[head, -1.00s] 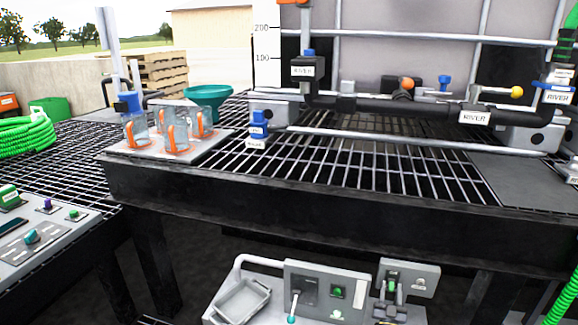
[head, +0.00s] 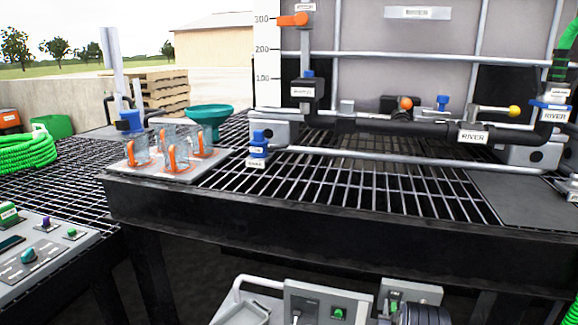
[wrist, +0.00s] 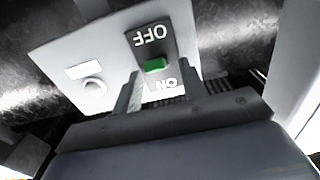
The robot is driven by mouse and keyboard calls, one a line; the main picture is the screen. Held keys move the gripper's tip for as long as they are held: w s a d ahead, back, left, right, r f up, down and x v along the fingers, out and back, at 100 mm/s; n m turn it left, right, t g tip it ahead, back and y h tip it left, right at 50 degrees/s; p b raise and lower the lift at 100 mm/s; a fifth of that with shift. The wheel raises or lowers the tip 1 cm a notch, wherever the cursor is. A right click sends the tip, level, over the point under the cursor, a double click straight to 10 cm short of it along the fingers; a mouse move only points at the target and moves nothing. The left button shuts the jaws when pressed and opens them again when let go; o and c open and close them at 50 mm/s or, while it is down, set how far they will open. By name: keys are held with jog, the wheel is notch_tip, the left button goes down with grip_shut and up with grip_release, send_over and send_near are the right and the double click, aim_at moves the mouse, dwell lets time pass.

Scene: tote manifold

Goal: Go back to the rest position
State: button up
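My gripper (wrist: 161,80) shows in the wrist view with its two fingers apart and nothing between them that it grips. Its fingertips are close to a grey switch box with a green rocker (wrist: 155,65) between OFF and ON labels, which appear upside down. I cannot tell whether the fingers touch the box or which way the rocker is set. In the head view the switch box (head: 410,287) is at the bottom edge, partly hidden by a dark ribbed part that seems to be my arm.
A black-framed grating table (head: 330,235) spans the middle, with a pipe manifold (head: 400,128) and large tote (head: 400,55) behind. Jugs with orange handles (head: 173,160) stand on a tray at left, near a teal funnel (head: 208,112). A control panel (head: 40,255) is at lower left.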

jog(key=shift+w+r+g+y, duration=0.1)
jog(key=shift+r+g+y, duration=0.25)
jog(key=shift+g, duration=0.75)
jog(key=shift+w+r+g+y, duration=0.1)
jog(key=shift+r+g+y, duration=0.2)
jog(key=shift+g, duration=0.8)
jog(key=shift+r, duration=0.1)
